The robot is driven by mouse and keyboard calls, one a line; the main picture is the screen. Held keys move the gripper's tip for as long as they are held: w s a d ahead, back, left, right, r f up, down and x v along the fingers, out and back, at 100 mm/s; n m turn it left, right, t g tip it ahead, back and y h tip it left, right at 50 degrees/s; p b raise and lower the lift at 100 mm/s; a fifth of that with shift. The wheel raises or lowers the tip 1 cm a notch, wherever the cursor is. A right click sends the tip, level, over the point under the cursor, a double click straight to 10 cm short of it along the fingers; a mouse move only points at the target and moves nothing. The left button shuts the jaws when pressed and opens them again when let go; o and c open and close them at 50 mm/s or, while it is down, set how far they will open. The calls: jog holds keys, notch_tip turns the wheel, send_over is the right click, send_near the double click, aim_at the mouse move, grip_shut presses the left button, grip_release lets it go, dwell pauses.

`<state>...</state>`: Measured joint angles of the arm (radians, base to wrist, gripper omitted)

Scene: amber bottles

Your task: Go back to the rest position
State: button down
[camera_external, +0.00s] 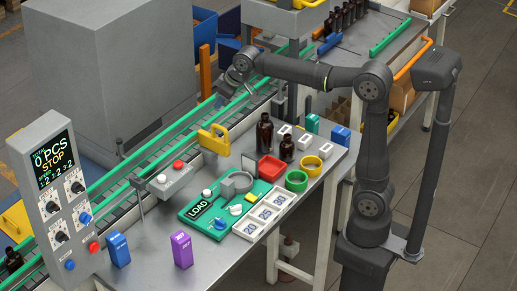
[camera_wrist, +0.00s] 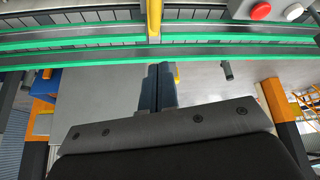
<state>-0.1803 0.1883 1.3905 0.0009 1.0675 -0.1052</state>
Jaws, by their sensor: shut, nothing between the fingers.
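My gripper (camera_external: 224,104) is at the end of my outstretched arm, above the green-railed conveyor in the external view. In the wrist view my gripper (camera_wrist: 158,72) has its two blue-grey fingers together with nothing between them. A tall amber bottle (camera_external: 265,132) and a shorter amber bottle (camera_external: 287,149) stand upright on the table, apart from my gripper. More amber bottles (camera_external: 347,17) stand in a row at the back, and another (camera_external: 14,261) is at the lower left.
The conveyor (camera_external: 150,158) runs diagonally behind the table. A yellow bracket (camera_external: 213,139) stands near its edge, close to my gripper. The table holds a green LOAD panel (camera_external: 205,212), a red tray (camera_external: 271,168), a blue box (camera_external: 118,249) and a purple box (camera_external: 181,249). A control panel (camera_external: 58,190) stands left.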

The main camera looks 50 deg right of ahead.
jog(key=d+r+m+t, duration=0.1)
jog(key=d+r+m, duration=0.1)
jog(key=d, duration=0.4)
jog(key=shift+w+m+t, duration=0.15)
jog(key=shift+m+t, duration=0.15)
jog(key=shift+m, duration=0.2)
